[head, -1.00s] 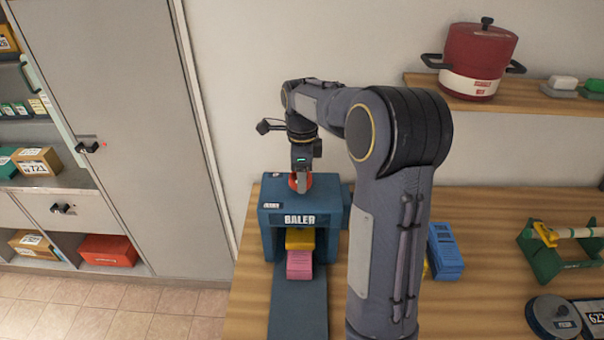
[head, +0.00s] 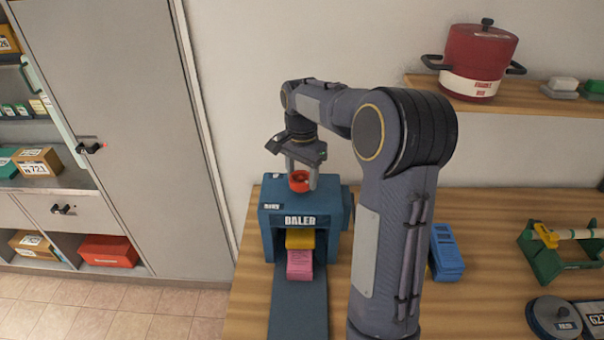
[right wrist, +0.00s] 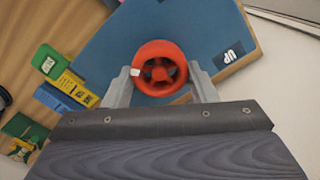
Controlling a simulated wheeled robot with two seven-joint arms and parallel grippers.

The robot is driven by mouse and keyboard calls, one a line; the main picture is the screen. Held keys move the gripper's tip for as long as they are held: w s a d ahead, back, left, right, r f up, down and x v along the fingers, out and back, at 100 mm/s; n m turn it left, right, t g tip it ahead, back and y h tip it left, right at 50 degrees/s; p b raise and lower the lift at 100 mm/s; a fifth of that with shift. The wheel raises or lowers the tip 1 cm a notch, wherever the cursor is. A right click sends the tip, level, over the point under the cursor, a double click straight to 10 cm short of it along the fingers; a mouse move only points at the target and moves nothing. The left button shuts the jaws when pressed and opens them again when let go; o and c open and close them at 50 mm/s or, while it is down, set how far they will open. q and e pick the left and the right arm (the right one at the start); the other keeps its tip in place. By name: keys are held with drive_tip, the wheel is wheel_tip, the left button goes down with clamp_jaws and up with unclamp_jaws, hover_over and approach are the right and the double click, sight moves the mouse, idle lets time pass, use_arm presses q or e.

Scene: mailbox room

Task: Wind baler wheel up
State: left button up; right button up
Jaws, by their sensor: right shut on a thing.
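The blue baler (head: 300,219) stands on the wooden table with its label facing me. The red wheel (head: 299,181) sits on top of it and also shows in the right wrist view (right wrist: 160,68), with spokes and a small white mark on its left rim. My right gripper (head: 301,185) points down from above and is shut on the wheel, one finger on each side of its rim. Inside the baler a yellow block (head: 300,238) sits above a pink stack (head: 300,264). A label reading "UP" (right wrist: 234,54) is on the baler top. My left gripper is not in view.
My right arm crosses the middle of the head view. Blue stacked pieces (head: 446,252) and a green holder (head: 556,250) stand on the table to the right. A red pot (head: 478,62) stands on a wall shelf. A grey cabinet (head: 110,100) is at left.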

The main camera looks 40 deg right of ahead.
drive_tip(key=n, duration=0.4)
drive_tip(key=shift+w+r+n, duration=0.1)
drive_tip(key=shift+n, duration=0.3)
drive_tip(key=n, duration=0.5)
drive_tip(key=shift+w, duration=0.1)
drive_tip(key=n, duration=0.5)
drive_tip(key=shift+a, duration=0.15)
drive_tip(key=n, duration=0.4)
drive_tip(key=shift+a, duration=0.1)
drive_tip(key=n, duration=0.9)
drive_tip(key=shift+a+n, duration=0.1)
drive_tip(key=shift+n, duration=0.2)
drive_tip(key=n, duration=0.4)
drive_tip(key=shift+s, duration=0.2)
drive_tip(key=n, duration=0.5)
drive_tip(key=shift+n, duration=0.3)
